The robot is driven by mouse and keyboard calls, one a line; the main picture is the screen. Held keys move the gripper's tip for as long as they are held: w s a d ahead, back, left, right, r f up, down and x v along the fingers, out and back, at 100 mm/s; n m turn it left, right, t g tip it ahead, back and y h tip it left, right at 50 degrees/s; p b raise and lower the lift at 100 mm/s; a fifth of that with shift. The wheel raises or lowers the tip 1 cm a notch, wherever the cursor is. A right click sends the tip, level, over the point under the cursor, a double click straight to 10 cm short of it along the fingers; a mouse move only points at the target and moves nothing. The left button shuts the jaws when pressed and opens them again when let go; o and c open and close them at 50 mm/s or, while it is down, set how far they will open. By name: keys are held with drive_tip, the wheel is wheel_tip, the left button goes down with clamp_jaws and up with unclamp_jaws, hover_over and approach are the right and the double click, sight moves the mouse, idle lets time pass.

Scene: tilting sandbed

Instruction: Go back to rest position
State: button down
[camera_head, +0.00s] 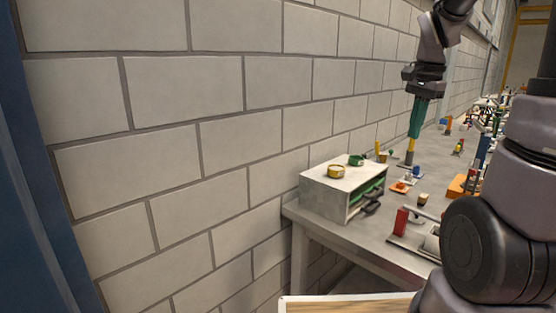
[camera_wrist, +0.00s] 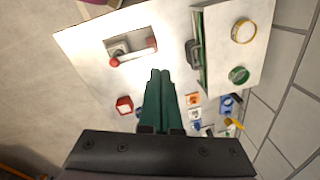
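My gripper (camera_head: 414,135) hangs from my arm above the table, pointing down, with long green fingers. In the wrist view the fingers of my gripper (camera_wrist: 160,74) lie side by side, closed together, with nothing visible between them. In the head view a grey and yellow upright thing (camera_head: 409,155) shows just below the fingertips; I cannot tell whether they touch. The grey table (camera_head: 378,237) stands against the wall. I cannot make out a sandbed.
A pale drawer box (camera_head: 325,197) stands at the table's near end, bearing a yellow ring (camera_head: 336,171) and a green ring (camera_head: 355,160). A red-handled device (camera_wrist: 130,50) and several small coloured parts lie nearby. A block wall (camera_head: 190,130) runs along the left.

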drive_tip(key=s+a+r+n+t+y, duration=0.1)
drive_tip(key=s+a+r+n+t, duration=0.2)
drive_tip(key=s, duration=0.3)
drive_tip(key=s+a+r+n+t, duration=0.2)
drive_tip(key=s+a+r+n, duration=0.2)
drive_tip(key=s+a+n, duration=0.2)
drive_tip(key=shift+s+a+r+t+y, duration=0.3)
drive_tip(key=shift+s+r+t+y, duration=0.1)
drive_tip(key=shift+s, duration=0.1)
